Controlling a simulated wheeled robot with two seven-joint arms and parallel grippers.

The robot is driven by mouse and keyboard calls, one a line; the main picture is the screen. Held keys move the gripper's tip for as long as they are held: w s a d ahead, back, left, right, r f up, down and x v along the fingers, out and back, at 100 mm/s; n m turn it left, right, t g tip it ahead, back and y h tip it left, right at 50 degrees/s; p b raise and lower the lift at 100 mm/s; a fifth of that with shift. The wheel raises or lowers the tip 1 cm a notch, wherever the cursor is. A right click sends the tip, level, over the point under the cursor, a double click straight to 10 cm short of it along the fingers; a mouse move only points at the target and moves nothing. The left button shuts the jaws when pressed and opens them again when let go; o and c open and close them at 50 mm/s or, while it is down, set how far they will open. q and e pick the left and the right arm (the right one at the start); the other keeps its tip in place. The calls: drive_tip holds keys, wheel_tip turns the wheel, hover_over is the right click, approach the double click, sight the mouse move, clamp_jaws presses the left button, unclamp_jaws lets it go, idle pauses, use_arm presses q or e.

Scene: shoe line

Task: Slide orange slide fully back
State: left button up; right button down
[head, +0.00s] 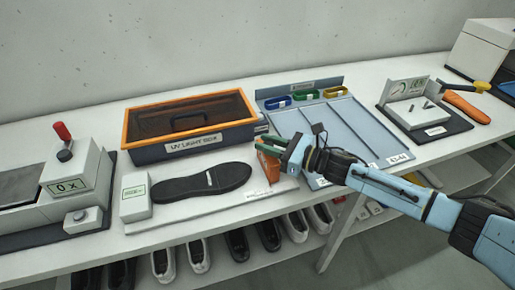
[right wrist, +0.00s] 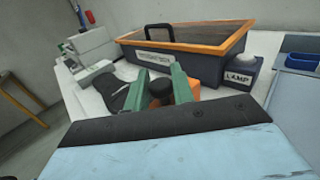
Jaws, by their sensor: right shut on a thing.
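The orange slide (head: 267,166) stands at the right end of a white board that carries a dark shoe sole. My right gripper (head: 288,150), with green fingers, is at the slide and shut on it. In the right wrist view the green fingers of the right gripper (right wrist: 158,80) stand on both sides of a black round knob (right wrist: 160,89). Orange of the slide (right wrist: 194,89) shows just right of the knob, partly hidden by a finger. My left gripper is not in view.
The shoe sole (head: 202,182) lies left of the slide, beside a small white display box (head: 135,196). Behind is the orange-rimmed UV light box (head: 190,147). A blue-grey tray (head: 345,122) with small coloured bins stands at the right. The lamp box (right wrist: 239,76) is close behind the gripper.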

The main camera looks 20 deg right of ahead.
drive_tip(key=d+b, duration=0.1)
drive_tip(key=d, duration=0.2)
drive_tip(key=shift+d+f, duration=0.15)
drive_tip(key=shift+d, duration=0.1)
drive_tip(key=shift+w+d, duration=0.1)
drive_tip(key=shift+d, duration=0.1)
drive_tip(key=c, duration=1.2)
unclamp_jaws()
drive_tip(key=shift+d, duration=0.2)
drive_tip(key=shift+c, duration=0.2)
drive_tip(key=shift+a, duration=0.1)
